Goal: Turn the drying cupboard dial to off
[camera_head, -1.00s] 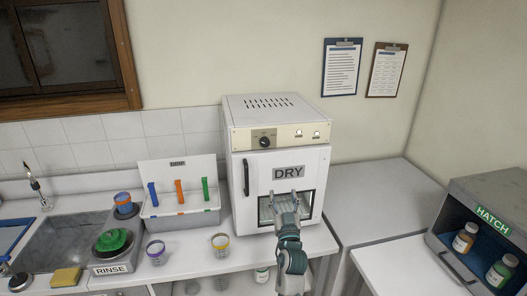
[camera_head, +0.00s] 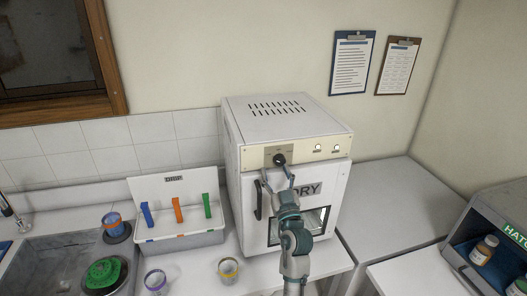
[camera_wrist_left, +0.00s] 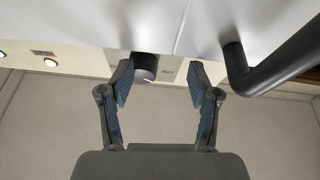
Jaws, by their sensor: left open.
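The drying cupboard (camera_head: 285,125) is a white box marked DRY on the worktop. Its black dial (camera_head: 279,159) sits on the cream control panel at the top of its front. My left gripper (camera_head: 277,176) is open in front of the cupboard, its fingertips just below the dial. In the left wrist view the dial (camera_wrist_left: 145,66) shows between the two open fingers, closer to the left one, and nothing is held. Which setting the dial points to is too small to read. My right gripper is not in view.
The black door handle (camera_head: 258,199) stands out close to the gripper; it also shows in the left wrist view (camera_wrist_left: 270,66). The counter (camera_head: 395,215) right of the cupboard is clear.

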